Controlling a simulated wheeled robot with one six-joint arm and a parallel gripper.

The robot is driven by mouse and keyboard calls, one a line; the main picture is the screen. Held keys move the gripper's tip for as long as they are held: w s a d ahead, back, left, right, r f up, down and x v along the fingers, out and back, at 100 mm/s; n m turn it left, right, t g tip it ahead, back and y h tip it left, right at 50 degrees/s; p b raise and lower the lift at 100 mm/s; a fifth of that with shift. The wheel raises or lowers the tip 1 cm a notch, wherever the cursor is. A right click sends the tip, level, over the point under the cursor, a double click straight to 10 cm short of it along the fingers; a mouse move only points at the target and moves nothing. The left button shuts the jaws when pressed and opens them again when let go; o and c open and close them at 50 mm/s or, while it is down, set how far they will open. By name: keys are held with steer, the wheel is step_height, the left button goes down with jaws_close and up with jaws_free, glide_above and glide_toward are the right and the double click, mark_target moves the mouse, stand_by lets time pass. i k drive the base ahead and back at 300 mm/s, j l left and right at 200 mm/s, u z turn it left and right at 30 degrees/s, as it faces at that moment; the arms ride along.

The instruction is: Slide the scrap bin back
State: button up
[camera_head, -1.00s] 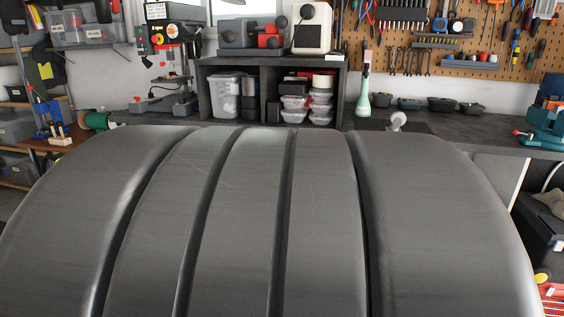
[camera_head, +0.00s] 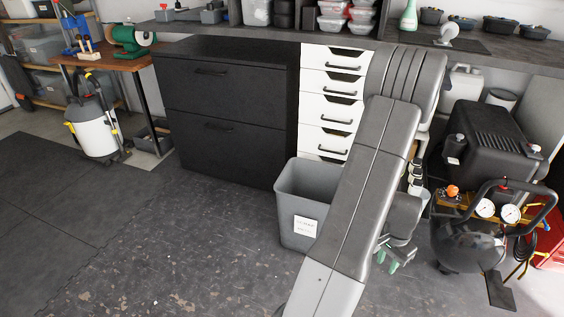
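The scrap bin (camera_head: 296,226) is a grey, open-topped bin with a white label. It stands upright on the dark floor in front of the drawer units, and its right side is hidden behind my arm. My gripper (camera_head: 387,262) hangs low to the right of the bin, beyond my arm in the picture. Its two green-tipped fingers point down with a small gap between them, and nothing shows between them. I see no contact with the bin.
Behind the bin stand a black two-drawer cabinet (camera_head: 225,112) and white drawers (camera_head: 325,95) under the workbench (camera_head: 220,31). A black compressor (camera_head: 468,243) stands at right. A vacuum (camera_head: 93,128) stands at left. The floor left of the bin is clear.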

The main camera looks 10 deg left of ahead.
mark_target(305, 189)
steer(key=i+j, duration=0.15)
steer(key=i, duration=0.3)
steer(key=i+j, duration=0.15)
steer(key=i, duration=0.3)
steer(key=i+j, duration=0.15)
steer(key=i, duration=0.3)
steer(key=u, duration=1.2)
